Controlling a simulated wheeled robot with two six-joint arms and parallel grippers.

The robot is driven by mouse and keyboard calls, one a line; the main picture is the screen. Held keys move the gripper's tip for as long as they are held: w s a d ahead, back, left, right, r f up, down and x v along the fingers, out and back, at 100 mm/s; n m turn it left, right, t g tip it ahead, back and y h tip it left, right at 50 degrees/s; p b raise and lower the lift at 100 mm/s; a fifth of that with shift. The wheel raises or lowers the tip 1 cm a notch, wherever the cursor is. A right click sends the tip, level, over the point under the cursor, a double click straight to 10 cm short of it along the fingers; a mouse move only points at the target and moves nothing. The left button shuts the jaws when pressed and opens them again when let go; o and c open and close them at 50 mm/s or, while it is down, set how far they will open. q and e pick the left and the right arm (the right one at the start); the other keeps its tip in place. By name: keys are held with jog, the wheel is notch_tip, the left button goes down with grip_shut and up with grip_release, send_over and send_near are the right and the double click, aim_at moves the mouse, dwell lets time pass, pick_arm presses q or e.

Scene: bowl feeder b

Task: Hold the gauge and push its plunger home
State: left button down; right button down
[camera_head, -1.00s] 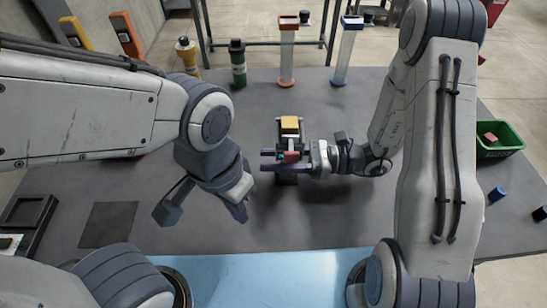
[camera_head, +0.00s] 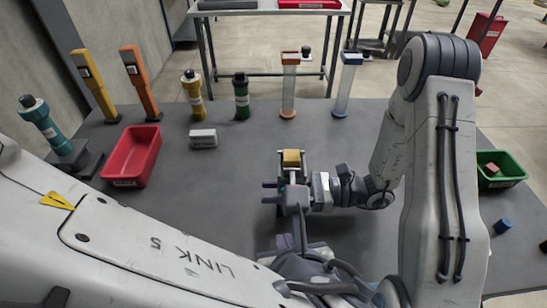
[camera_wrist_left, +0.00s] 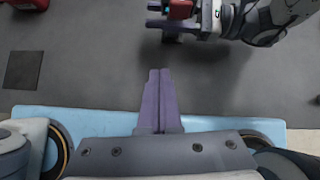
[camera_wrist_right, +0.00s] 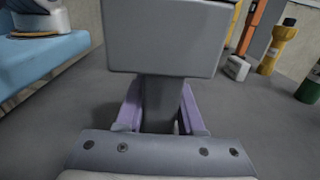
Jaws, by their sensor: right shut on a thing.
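The gauge (camera_head: 295,203) has a grey body with a yellow block (camera_head: 291,158) at its far end and a pale shaft between them. My left gripper (camera_head: 286,241) is shut and empty, on the near side of the gauge. In the left wrist view its purple fingers (camera_wrist_left: 160,78) are together, apart from the gauge's red part (camera_wrist_left: 181,9).
A red bin (camera_head: 132,155) and a white block (camera_head: 203,139) are at left. Yellow (camera_head: 193,95) and green (camera_head: 241,95) cylinders and two tall posts line the back. A green bin (camera_head: 500,170) is at right.

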pick_arm(q)
jog(key=shift+w+d+r+m+t+h, duration=0.15)
jog(key=shift+w+d+m, duration=0.2)
jog(key=shift+w, duration=0.55)
jog(key=shift+w+d+r+m+t+h, duration=0.1)
jog(key=shift+w+d+m, duration=0.2)
jog(key=shift+w, duration=0.6)
jog(key=shift+w+d+r+m+t+h, duration=0.15)
jog(key=shift+w+d+m, duration=0.2)
jog(key=shift+w, duration=0.55)
jog(key=shift+w, duration=1)
dwell(0.5)
jog(key=s, duration=0.6)
jog(key=shift+a, duration=0.15)
dwell(0.4)
pick_arm(e)
jog(key=shift+c, duration=2.2)
grip_release()
